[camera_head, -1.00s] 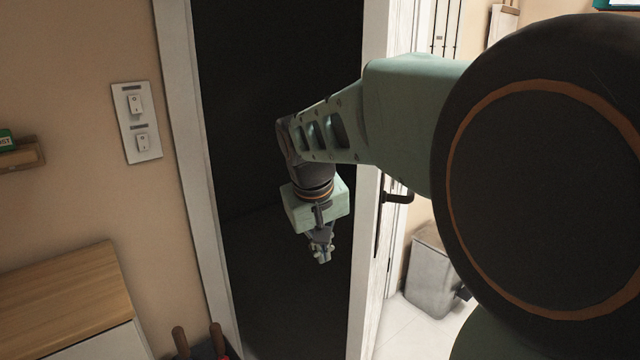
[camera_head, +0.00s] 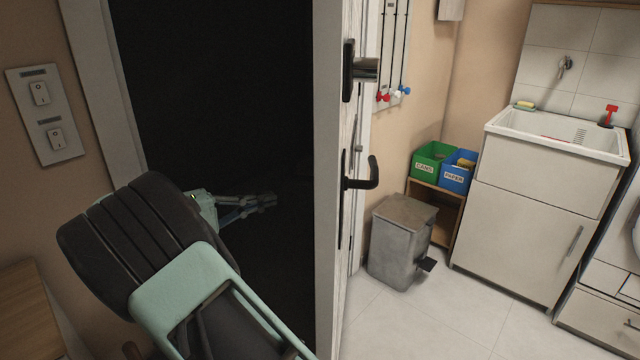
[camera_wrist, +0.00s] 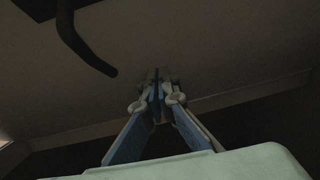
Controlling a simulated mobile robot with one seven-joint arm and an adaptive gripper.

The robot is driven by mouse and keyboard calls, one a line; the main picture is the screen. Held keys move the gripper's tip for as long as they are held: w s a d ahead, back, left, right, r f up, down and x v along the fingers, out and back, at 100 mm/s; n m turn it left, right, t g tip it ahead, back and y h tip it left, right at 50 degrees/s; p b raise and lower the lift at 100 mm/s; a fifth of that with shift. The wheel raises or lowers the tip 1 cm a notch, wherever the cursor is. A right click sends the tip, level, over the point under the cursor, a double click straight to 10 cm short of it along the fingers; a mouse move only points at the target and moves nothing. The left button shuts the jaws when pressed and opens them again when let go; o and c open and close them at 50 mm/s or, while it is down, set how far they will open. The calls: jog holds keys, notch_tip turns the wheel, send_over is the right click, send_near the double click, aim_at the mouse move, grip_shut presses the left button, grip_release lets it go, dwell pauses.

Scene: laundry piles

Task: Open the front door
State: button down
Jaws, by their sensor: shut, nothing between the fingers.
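The white front door (camera_head: 326,230) stands partly open, seen nearly edge-on in the head view, with a dark opening to its left. A black lever handle (camera_head: 365,178) and a metal knob (camera_head: 364,70) stick out from its right side. My gripper (camera_head: 270,198) is in the dark opening, left of the door edge and apart from the lever handle. In the wrist view my gripper (camera_wrist: 158,88) has its fingertips together, with nothing between them. A dark curved bar (camera_wrist: 82,42), likely a handle, shows at upper left against a dim surface. Whether the fingertips touch that surface cannot be told.
A grey pedal bin (camera_head: 400,240) stands right of the door. Behind it are green (camera_head: 430,160) and blue (camera_head: 457,172) boxes on a wooden shelf, and a sink cabinet (camera_head: 530,220). Tiled floor (camera_head: 410,320) in front is clear. Light switches (camera_head: 45,115) are on the left wall.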

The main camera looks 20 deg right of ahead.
jog(key=s+r+b+x, duration=0.1)
jog(key=b+x, duration=0.1)
jog(key=x, duration=0.9)
jog(key=shift+s+d+t+h, duration=0.2)
jog(key=shift+d+t+h, duration=0.1)
jog(key=shift+d, duration=0.45)
jog(key=shift+r, duration=0.1)
